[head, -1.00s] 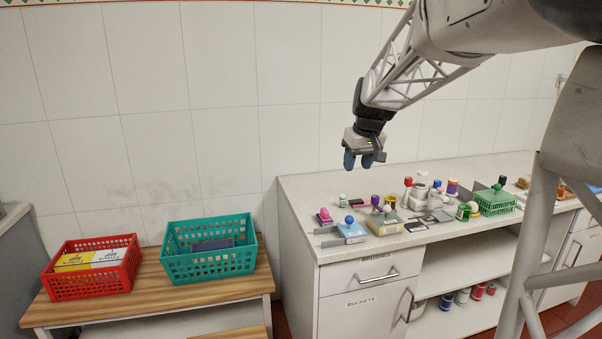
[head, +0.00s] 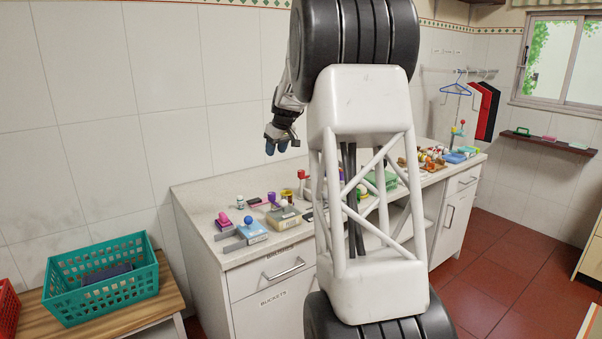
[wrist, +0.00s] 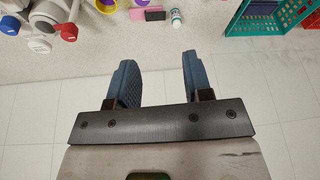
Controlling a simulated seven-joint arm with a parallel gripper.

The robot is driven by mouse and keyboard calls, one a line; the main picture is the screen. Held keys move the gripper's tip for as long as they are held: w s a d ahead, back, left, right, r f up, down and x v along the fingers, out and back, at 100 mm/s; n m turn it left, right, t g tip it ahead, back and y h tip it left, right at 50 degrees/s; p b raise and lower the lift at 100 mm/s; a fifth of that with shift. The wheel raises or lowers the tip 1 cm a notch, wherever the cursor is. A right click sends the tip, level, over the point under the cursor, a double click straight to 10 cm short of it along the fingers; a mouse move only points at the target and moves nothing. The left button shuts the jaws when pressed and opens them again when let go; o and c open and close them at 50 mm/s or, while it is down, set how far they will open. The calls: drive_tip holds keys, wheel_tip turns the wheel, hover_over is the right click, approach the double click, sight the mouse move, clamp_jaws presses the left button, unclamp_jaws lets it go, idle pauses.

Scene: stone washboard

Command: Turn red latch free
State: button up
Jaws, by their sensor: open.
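My gripper (head: 276,148) is open and empty, held in the air above the back left of the counter near the tiled wall. In the wrist view, its two blue fingers (wrist: 160,70) are apart with nothing between them. A red-topped item (head: 303,174) also stands on the counter in the head view. I cannot tell which red part is the latch. My arm hides the middle of the counter.
A teal basket (head: 65,290) stands on a wooden bench at left. Hangers and a window are at far right. The air around my gripper is clear.

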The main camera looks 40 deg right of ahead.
approach(301, 171)
drive_tip(key=a+f, duration=0.1)
drive_tip(key=f, duration=0.1)
drive_tip(key=shift+w+d+f+n+t, duration=0.1)
drive_tip(key=shift+w+d+n+t, duration=0.1)
drive_tip(key=shift+d, duration=0.1)
drive_tip(key=shift+w+d+f+n+t, duration=0.1)
drive_tip(key=shift+d+f+n, duration=0.1)
drive_tip(key=shift+d, duration=0.1)
drive_tip(key=shift+f, duration=0.1)
drive_tip(key=shift+x, duration=3.75)
drive_tip(key=shift+w, duration=0.1)
drive_tip(key=c, duration=0.6)
drive_tip(key=shift+c, duration=0.2)
